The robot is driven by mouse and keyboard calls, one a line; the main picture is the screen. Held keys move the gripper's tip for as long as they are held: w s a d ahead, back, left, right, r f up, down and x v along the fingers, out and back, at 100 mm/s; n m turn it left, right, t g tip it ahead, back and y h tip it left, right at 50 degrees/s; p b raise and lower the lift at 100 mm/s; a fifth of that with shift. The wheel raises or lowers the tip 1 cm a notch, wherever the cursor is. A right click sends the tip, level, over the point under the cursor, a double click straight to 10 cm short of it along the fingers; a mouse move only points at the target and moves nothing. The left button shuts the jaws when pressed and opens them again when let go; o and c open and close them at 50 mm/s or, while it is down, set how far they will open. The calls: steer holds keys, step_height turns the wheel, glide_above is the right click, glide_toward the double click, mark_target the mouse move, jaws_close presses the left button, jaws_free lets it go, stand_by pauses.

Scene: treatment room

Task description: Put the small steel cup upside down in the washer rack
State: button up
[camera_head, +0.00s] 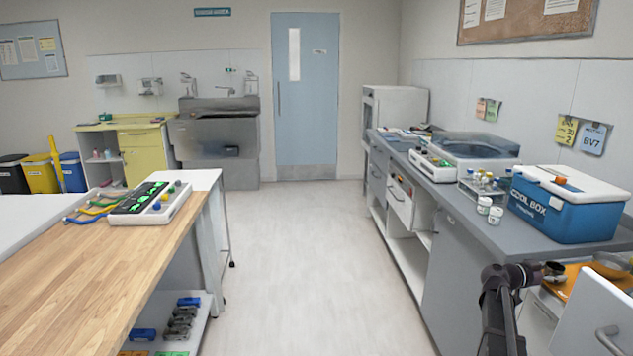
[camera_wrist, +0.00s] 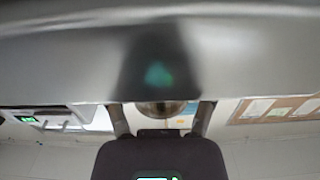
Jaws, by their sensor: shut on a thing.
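My gripper (camera_head: 538,272) is at the lower right of the head view, above an orange surface (camera_head: 575,292) beside the counter. It is shut on the small steel cup (camera_head: 554,269), which looks dark and brownish there. In the wrist view, my gripper's two fingers (camera_wrist: 162,110) stand either side of the cup (camera_wrist: 160,107), whose lower part is hidden. I cannot tell which way up the cup is. I cannot make out a washer rack for certain; a dark round item (camera_head: 611,262) lies on the orange surface at the right edge.
A pale panel with a handle (camera_head: 607,338) stands at the lower right, close to my arm. The grey counter (camera_head: 455,205) holds a blue cool box (camera_head: 565,207) and small white jars (camera_head: 484,205). A large grey surface (camera_wrist: 60,60) fills the top of the wrist view. The floor aisle is clear.

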steer(key=shift+r+p, duration=3.75)
steer(key=shift+r, duration=0.05)
steer(key=n, duration=0.4)
steer(key=shift+n, duration=0.3)
steer(key=n, duration=0.8)
steer(key=shift+n, duration=0.4)
steer(key=n, duration=0.4)
steer(key=shift+n, duration=0.3)
